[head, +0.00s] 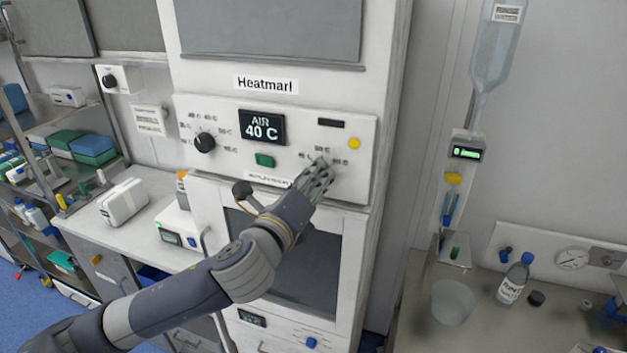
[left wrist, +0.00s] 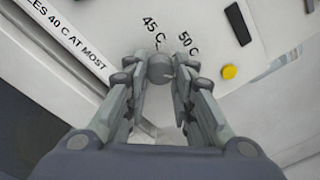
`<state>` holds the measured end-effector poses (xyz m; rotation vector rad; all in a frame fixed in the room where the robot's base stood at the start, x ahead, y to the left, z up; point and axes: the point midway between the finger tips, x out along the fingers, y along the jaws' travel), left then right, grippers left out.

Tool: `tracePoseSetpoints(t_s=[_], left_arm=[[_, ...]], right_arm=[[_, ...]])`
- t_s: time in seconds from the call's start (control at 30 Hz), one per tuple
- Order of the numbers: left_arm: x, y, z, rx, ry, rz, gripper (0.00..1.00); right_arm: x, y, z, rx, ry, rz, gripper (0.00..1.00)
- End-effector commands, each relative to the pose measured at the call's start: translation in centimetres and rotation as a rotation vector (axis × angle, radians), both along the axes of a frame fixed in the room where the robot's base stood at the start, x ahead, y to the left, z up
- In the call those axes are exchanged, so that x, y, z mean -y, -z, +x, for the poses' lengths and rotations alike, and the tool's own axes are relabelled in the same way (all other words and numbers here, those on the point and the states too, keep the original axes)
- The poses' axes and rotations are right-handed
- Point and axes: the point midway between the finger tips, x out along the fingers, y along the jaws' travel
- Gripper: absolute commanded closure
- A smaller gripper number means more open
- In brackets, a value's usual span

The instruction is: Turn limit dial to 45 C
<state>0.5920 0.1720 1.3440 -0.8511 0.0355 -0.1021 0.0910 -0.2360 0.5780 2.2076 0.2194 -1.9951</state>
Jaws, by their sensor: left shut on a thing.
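The limit dial (left wrist: 160,68) is a small grey knob on the white Heatmart panel (head: 225,112). In the left wrist view the labels 45 C and 50 C are printed just above it. My left gripper (head: 320,170) reaches the lower right of the panel, and its fingers hide most of the dial in the head view. In the left wrist view the gripper (left wrist: 160,80) is shut on the dial, with a finger on each side. I cannot tell clearly where the dial's pointer is. My right gripper is not in view.
The display (head: 262,127) reads AIR 40 C. A black dial (head: 204,142), a green switch (head: 264,160) and a yellow button (head: 354,143) share the panel. A cabinet door with a dark window (head: 300,265) is below. A label in the left wrist view ends "40 C AT MOST".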

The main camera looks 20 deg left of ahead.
Motion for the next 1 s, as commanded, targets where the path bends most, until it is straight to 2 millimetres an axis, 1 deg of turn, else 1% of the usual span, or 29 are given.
tracePoseSetpoints(t_s=[0.27, 1.0], left_arm=[[0.0, 0.0, 0.0, -0.005, -0.002, -0.245, 1.00], [0.0, -0.1, 0.0, -0.028, 0.000, -0.950, 1.00]], right_arm=[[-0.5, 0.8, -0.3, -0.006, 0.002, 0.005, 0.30], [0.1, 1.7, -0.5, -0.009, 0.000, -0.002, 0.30]])
